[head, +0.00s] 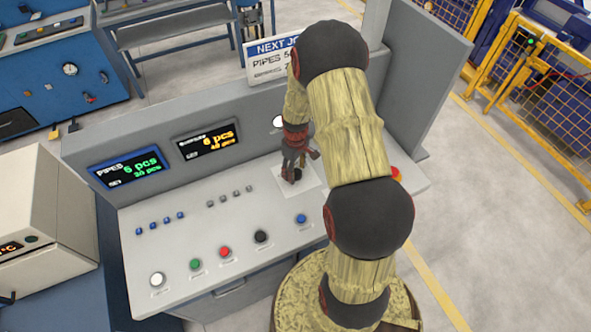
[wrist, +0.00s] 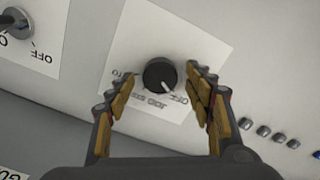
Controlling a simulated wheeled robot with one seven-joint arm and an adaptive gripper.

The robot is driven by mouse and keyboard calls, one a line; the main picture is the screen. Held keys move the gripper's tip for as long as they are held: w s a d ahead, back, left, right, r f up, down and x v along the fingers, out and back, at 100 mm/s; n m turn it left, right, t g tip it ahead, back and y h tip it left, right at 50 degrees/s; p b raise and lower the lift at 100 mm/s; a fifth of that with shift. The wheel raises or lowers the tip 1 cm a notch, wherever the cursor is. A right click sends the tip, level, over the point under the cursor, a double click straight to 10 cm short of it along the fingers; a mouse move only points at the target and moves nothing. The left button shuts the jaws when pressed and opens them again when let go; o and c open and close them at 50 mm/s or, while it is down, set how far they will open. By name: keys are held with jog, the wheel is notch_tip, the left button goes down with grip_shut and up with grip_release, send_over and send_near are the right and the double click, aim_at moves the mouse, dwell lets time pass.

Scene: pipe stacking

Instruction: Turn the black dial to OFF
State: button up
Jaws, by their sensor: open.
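The black dial (wrist: 159,74) sits on a white label plate on the sloped console. In the wrist view its white pointer mark points to the lower right, toward the printed OFF. A JOG label lies below the dial and another, partly hidden label lies to its left. My gripper (wrist: 158,84) is open, with one finger on each side of the dial and visible gaps to both. In the head view my gripper (head: 298,160) is over the plate, and the dial (head: 297,174) is partly hidden behind its fingers.
Another control with an OFF label (wrist: 17,22) is at the upper left of the wrist view. The console has a blue button (head: 301,219), a black button (head: 261,237) and other buttons in front. Two displays (head: 126,168) stand behind. A red button (head: 396,173) is right of my arm.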

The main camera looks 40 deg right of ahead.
aim_at(296, 172)
notch_tip(296, 172, up, 12)
dwell(0.6)
dwell(0.5)
